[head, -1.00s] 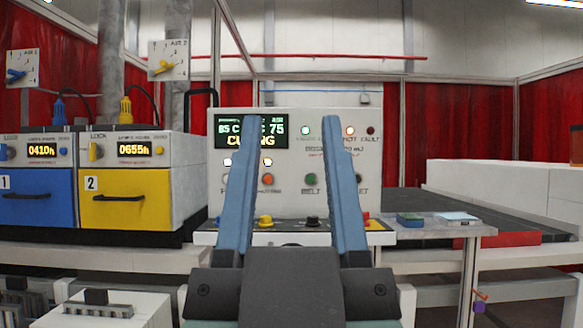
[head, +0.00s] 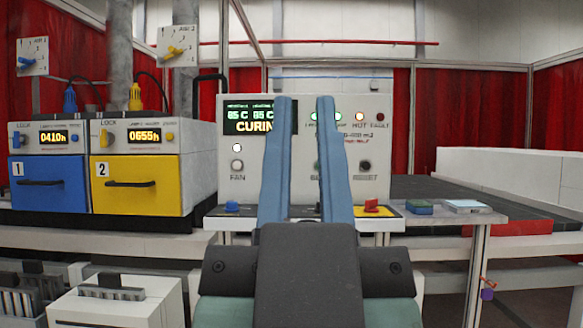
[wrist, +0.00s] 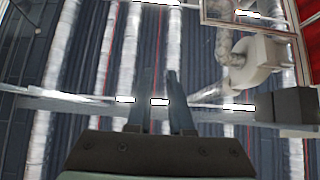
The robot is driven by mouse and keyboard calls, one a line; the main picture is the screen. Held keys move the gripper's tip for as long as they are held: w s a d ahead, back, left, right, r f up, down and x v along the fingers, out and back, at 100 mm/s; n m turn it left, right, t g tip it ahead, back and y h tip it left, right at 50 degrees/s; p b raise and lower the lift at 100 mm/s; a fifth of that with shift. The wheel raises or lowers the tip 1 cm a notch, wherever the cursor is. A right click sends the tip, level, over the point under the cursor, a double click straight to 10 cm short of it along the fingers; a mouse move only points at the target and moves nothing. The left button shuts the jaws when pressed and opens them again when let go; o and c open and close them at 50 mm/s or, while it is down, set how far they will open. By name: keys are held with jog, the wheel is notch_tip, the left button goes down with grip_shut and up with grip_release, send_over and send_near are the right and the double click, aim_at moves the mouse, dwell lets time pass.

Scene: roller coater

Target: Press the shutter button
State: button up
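The white control panel (head: 304,185) faces me with its lit display (head: 245,120). The shutter button is not visible; my left finger covers part of the button row. In that row I see a white button (head: 237,165) above the FAN label and a dark button (head: 365,165) at the right. A green button is partly hidden by my right finger. My gripper (head: 304,98) points up in front of the panel, its fingers apart with a narrow gap and nothing between them. In the wrist view my gripper (wrist: 160,73) is also empty, against the ceiling.
A blue knob (head: 232,207) and a red knob (head: 371,205) sit on the ledge below the panel. Blue (head: 47,184) and yellow (head: 135,183) drawer units stand at the left. A dark conveyor belt (head: 435,188) runs at the right.

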grip_shut()
dwell(0.8)
dwell(0.5)
notch_tip(320, 180, up, 26)
jog(key=p, duration=2.6)
jog(key=shift+a, duration=0.2)
